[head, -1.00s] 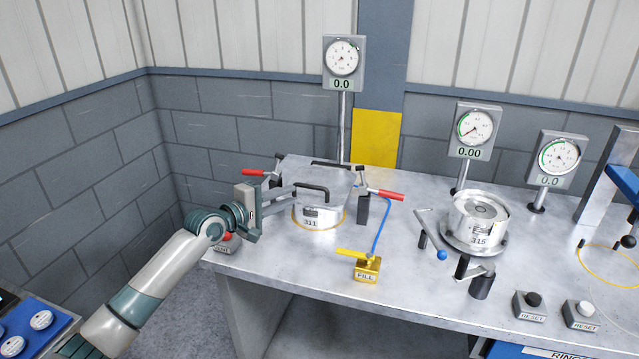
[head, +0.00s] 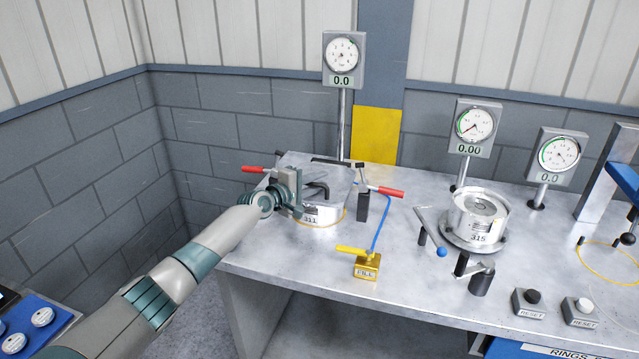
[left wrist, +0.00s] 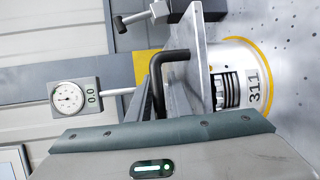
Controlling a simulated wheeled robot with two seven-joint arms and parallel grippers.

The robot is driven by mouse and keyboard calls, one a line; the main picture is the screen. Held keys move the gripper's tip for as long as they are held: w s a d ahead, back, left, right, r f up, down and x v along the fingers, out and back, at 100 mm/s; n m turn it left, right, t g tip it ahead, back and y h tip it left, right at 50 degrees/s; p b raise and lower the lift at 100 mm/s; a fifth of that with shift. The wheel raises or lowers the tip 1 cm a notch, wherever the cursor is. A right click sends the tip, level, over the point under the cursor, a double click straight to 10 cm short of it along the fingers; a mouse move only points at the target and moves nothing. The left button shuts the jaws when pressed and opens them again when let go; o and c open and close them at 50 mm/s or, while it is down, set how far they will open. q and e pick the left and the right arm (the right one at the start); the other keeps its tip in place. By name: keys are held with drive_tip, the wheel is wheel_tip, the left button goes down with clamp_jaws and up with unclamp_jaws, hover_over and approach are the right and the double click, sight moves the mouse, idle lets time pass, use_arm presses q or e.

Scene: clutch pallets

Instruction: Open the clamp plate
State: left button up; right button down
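The clamp plate (head: 335,178) is a flat metal plate over the round metal housing labelled 311 (head: 330,215). A black bar handle (head: 318,186) stands on its near side. In the left wrist view, the plate (left wrist: 201,75) shows edge-on, with the handle (left wrist: 158,85) reaching back from it. My left gripper (head: 300,194) is at the handle, its fingers apart with the handle bar between or just in front of them. Whether they touch the bar is unclear. Toggle clamps with red handles (head: 385,191) stand at the plate's left and right. My right gripper is not in view.
A yellow FILL valve (head: 367,267) with a blue hose stands in front, right of the housing. A gauge (head: 343,60) rises on a post behind. Housing 315 (head: 478,218) stands farther right. The bench front (head: 310,262) is mostly clear.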

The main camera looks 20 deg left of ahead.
use_arm(q)
drive_tip(key=shift+w+d, duration=0.1)
drive_tip(key=shift+w, duration=0.05)
drive_tip(key=shift+c, duration=0.4)
clamp_jaws()
drive_tip(key=shift+r, duration=0.15)
